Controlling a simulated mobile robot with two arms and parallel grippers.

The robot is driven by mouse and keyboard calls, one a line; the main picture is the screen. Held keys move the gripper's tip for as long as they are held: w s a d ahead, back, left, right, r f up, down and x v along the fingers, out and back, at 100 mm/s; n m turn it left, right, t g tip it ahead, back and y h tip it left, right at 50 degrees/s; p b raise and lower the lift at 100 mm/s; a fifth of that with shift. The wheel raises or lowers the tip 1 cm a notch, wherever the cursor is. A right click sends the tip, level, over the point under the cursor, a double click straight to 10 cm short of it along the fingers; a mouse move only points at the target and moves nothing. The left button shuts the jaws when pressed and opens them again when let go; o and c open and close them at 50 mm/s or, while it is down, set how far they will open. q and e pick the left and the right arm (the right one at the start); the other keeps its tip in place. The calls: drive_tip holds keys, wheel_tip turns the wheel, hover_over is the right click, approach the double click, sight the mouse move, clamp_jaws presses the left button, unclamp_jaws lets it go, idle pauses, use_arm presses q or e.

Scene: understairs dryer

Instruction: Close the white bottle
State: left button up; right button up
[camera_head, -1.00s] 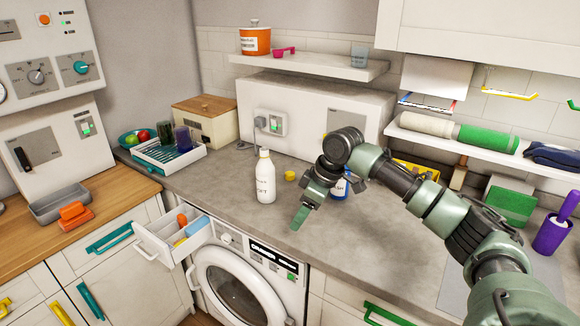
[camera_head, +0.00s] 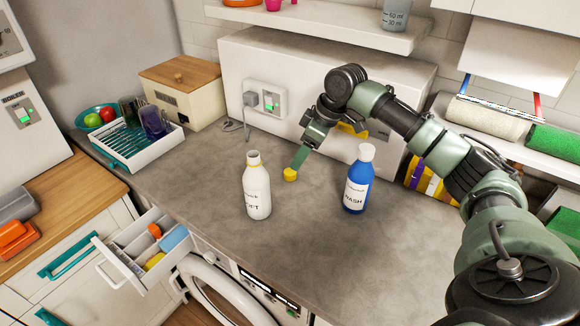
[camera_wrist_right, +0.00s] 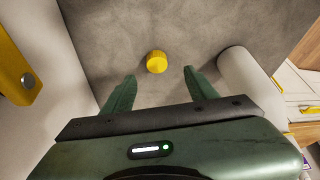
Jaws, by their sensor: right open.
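The white bottle (camera_head: 257,188) stands upright and uncapped on the grey counter; a yellow ring shows at its neck. A yellow cap (camera_head: 290,174) lies on the counter to the right of the bottle and behind it. My right gripper (camera_head: 299,157) is directly above and behind the cap, fingers pointing down. In the right wrist view the gripper (camera_wrist_right: 160,88) is open, and the cap (camera_wrist_right: 156,62) sits just beyond the gap between the green fingertips, not held. The white bottle (camera_wrist_right: 246,75) shows right of the fingers there. My left gripper is not in view.
A blue bottle (camera_head: 357,180) with a white cap stands to the right of the cap. A dish rack (camera_head: 136,142) stands at the left, and an open drawer (camera_head: 150,246) juts out below the counter. A shelf (camera_head: 320,27) overhangs the back. The front counter is clear.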

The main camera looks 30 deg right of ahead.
sight(291, 172)
drive_tip(key=shift+x, duration=1.35)
drive_tip(key=shift+w+f+p, duration=0.1)
drive_tip(key=shift+f+p, duration=0.25)
drive_tip(key=shift+p, duration=0.1)
drive_tip(key=p+x, duration=0.1)
drive_tip(key=x, duration=0.3)
drive_tip(key=shift+w+d+f, duration=0.1)
drive_tip(key=shift+w+f, duration=0.05)
drive_tip(key=shift+w, duration=0.1)
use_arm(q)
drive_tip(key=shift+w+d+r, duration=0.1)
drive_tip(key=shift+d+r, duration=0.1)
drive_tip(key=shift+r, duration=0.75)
use_arm(e)
clamp_jaws()
